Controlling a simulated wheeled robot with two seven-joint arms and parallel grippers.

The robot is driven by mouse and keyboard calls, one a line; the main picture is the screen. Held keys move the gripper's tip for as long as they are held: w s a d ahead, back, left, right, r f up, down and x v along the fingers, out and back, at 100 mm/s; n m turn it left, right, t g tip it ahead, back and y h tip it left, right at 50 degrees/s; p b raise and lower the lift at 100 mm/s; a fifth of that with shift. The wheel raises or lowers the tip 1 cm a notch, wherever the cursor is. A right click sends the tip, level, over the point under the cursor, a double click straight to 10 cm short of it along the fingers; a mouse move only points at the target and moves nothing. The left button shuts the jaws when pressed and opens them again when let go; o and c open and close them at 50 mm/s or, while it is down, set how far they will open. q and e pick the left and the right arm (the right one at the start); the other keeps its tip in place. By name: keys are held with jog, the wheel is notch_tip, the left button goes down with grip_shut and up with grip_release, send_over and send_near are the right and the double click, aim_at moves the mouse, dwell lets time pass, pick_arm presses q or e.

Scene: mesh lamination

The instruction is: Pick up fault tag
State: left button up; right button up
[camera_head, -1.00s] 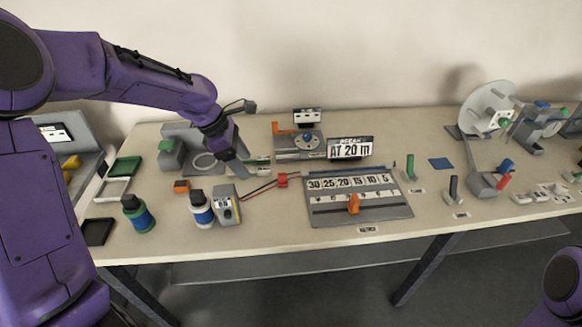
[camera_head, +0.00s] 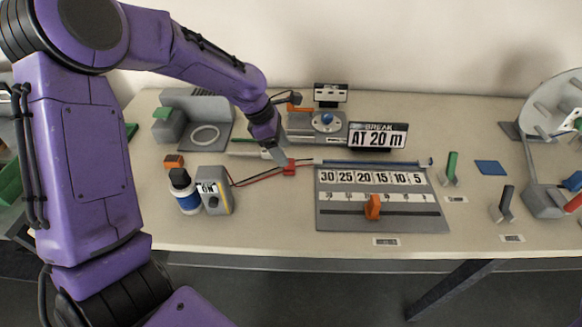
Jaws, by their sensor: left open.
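No object is readably marked as the fault tag, so I cannot tell which one it is. A small red piece (camera_head: 290,167) lies on the table at the end of red and black leads. An orange piece (camera_head: 372,207) stands on the grey scale board (camera_head: 335,221), below the numbers. My left gripper (camera_head: 277,154) is open and points down just behind and left of the red piece. Its fingers partly cover small items there, and I cannot tell if they touch. My right gripper is out of view.
A display (camera_head: 378,137) reads "BREAK AT 20 m". A grey meter (camera_head: 214,190) and a white-and-blue bottle (camera_head: 185,193) stand left of the board. Green (camera_head: 451,167) and dark (camera_head: 504,202) handles and a blue square (camera_head: 490,167) are right. The table front is mostly clear.

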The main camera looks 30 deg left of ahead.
aim_at(289, 168)
pick_arm(q)
jog(key=x, duration=0.5)
jog(key=shift+s+f, duration=0.1)
jog(key=shift+s, duration=0.05)
jog(key=shift+d+f, duration=0.1)
jog(key=shift+f, duration=0.2)
jog(key=shift+r, duration=0.1)
jog(key=c, duration=1.1)
